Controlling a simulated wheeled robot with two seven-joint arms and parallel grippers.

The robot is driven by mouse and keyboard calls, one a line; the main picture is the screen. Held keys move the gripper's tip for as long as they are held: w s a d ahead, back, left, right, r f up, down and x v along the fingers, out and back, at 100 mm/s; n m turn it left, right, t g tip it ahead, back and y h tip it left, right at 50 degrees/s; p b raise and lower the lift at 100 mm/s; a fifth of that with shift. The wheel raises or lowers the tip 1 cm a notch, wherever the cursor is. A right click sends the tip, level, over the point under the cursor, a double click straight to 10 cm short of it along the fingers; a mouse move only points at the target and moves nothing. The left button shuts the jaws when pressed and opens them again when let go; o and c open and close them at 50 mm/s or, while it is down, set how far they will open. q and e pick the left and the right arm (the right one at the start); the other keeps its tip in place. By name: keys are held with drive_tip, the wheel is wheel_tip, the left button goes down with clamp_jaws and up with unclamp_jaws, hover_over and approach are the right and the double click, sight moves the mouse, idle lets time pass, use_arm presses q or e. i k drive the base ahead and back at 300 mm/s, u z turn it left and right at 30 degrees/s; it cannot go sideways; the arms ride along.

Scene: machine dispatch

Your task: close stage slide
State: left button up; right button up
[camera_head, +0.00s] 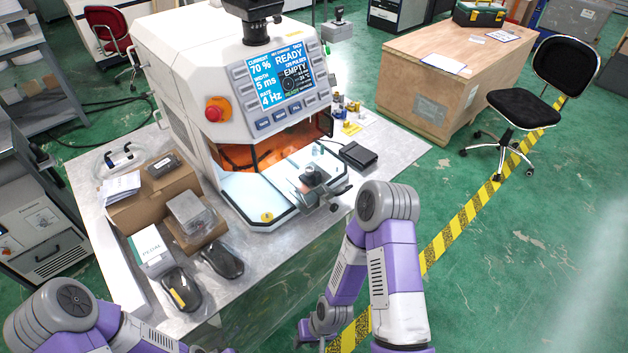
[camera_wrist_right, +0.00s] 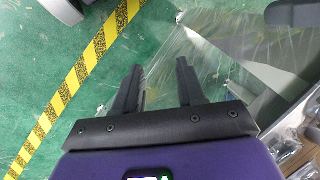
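The white machine (camera_head: 200,60) stands on the table with a lit screen reading READY and EMPTY. Its stage slide (camera_head: 318,192) sits at the front opening below the orange window (camera_head: 290,142), with a dark cylindrical fixture (camera_head: 312,175) on top and a dark handle at its outer end. The slide appears to stick out of the opening. My right gripper shows in the right wrist view (camera_wrist_right: 160,75), with two dark fingers apart and nothing between them. It is low, beside the table and away from the slide. My left arm is at the lower left; its fingers do not show.
Cardboard boxes (camera_head: 152,205) and two dark handheld devices (camera_head: 222,260) lie on the table (camera_head: 255,285) left of the slide. A black pad (camera_head: 358,154) lies to its right. A wooden crate (camera_head: 440,85) and a black chair (camera_head: 520,108) stand beyond. Floor right of my arm is clear.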

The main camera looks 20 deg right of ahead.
sight(312, 201)
drive_tip(key=u, duration=0.05)
drive_tip(key=k, duration=1.15)
drive_tip(key=z, duration=0.7)
drive_tip(key=i, duration=1.35)
drive_tip(key=u, duration=0.65)
